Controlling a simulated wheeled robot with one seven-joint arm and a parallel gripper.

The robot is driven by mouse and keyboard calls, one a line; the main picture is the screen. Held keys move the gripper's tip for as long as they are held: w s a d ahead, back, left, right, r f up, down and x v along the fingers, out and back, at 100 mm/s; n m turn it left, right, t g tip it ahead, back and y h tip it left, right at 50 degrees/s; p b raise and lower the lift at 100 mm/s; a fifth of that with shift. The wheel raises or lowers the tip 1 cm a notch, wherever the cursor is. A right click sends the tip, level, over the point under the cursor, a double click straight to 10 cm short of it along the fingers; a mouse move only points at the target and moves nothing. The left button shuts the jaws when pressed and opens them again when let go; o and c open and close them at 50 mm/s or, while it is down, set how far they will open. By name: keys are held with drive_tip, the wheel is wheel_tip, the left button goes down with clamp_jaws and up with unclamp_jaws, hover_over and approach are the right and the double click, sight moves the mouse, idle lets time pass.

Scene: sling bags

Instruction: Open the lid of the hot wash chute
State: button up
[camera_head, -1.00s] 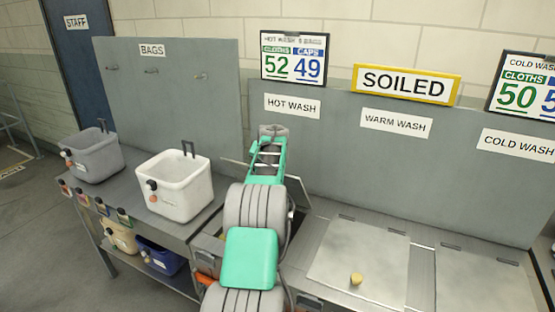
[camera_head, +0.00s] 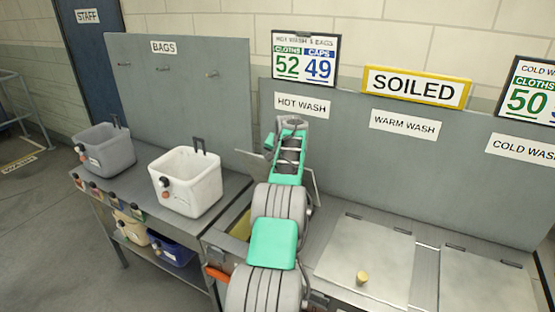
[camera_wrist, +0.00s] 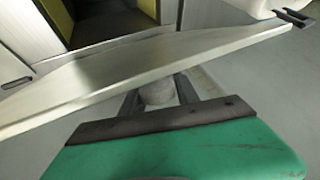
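The hot wash chute lid (camera_head: 309,180) stands raised, tilted up, mostly hidden behind my arm in the head view. In the wrist view the lid (camera_wrist: 120,78) shows as a pale slanting panel seen near its edge. The chute's yellow inside (camera_head: 240,226) shows left of my arm, and also at the top of the wrist view (camera_wrist: 82,20). My gripper (camera_wrist: 157,92) is on the side of the lid away from the opening, its two dark fingers either side of a round greyish knob, seemingly touching it. The fingertips are partly hidden by the lid.
A white bucket (camera_head: 187,183) and a grey bucket (camera_head: 104,151) stand on the bench at left. The closed warm wash lid (camera_head: 366,258) with its yellow knob lies to the right. The grey back panel (camera_head: 410,185) with signs rises close behind my gripper.

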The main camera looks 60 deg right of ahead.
drive_tip(key=o, duration=0.4)
drive_tip(key=shift+c, duration=0.2)
drive_tip(key=b+v, duration=0.3)
drive_tip(key=v, duration=0.4)
drive_tip(key=shift+s+a, duration=0.1)
drive_tip(key=shift+s+a+r, duration=0.1)
drive_tip(key=shift+r, duration=0.2)
drive_tip(key=shift+c, duration=0.5)
